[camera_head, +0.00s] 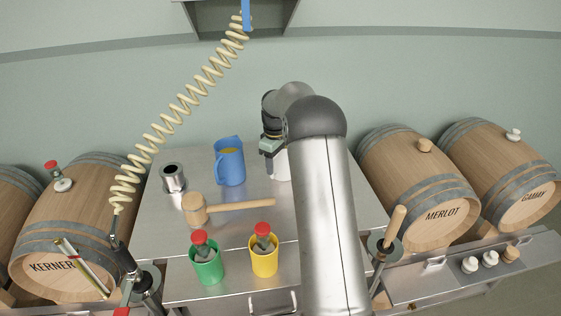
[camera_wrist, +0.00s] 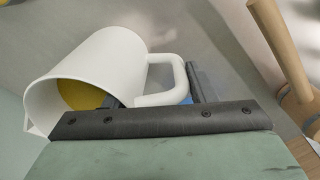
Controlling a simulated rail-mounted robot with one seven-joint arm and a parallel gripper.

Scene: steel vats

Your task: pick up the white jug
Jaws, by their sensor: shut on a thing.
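The white jug (camera_wrist: 92,72) fills the left of the wrist view, with yellow contents visible inside its mouth. Its handle (camera_wrist: 172,75) points to the right in that view. My gripper (camera_wrist: 155,88) is shut on the handle, with a dark finger on either side of it. In the head view the jug (camera_head: 282,165) stands mostly hidden behind my arm, on the steel table. My gripper (camera_head: 270,147) is at its upper left there. I cannot tell whether the jug's base touches the table.
A blue jug (camera_head: 229,164) stands left of the white jug. A wooden mallet (camera_head: 196,209) lies in front, near a steel cup (camera_head: 173,178). Green (camera_head: 208,265) and yellow (camera_head: 264,258) cups stand at the front. Barrels (camera_head: 418,180) flank the table. A coiled hose (camera_head: 182,105) hangs at the left.

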